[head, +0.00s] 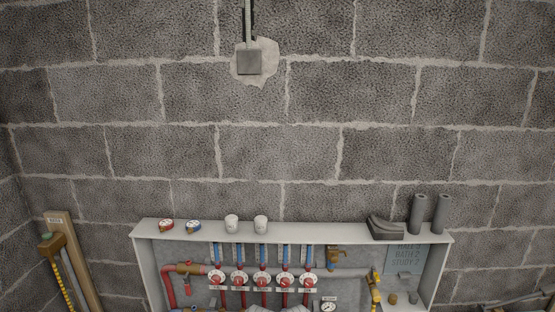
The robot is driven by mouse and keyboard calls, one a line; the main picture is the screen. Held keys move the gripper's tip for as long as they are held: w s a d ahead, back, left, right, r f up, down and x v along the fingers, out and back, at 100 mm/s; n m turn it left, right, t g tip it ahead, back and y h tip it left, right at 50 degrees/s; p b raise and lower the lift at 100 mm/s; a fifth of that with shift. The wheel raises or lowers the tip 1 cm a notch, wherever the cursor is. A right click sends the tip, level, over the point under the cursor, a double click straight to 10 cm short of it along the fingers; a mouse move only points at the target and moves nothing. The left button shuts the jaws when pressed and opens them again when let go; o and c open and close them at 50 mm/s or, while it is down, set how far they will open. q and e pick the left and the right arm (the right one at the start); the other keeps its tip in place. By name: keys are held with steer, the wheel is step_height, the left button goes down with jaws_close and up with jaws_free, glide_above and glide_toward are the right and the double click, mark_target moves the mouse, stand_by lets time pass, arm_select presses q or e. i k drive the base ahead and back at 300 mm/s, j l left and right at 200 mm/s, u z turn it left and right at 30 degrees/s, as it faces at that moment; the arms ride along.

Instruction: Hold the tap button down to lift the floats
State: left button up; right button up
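A brass tap (50,246) with a small green top is fixed to a wooden board at the far left; I cannot tell whether the green top is its button or whether it is pressed. A yellow hose or cord hangs below the tap. A row of blue-marked upright tubes (261,254) with red-centred white dials (262,280) below stands in the wall cabinet. The floats are too small to make out. Neither of my grippers is in view.
The open cabinet (143,236) fills the bottom middle. On its top stand two gauges (166,225), two white cups (231,224), a dark grey piece (384,228) and two grey tubes (417,214). A pale shape at the bottom edge is unclear. The block wall above is mostly bare.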

mark_target(47, 235)
steer(key=k+u, duration=0.15)
steer(key=u, duration=1.3)
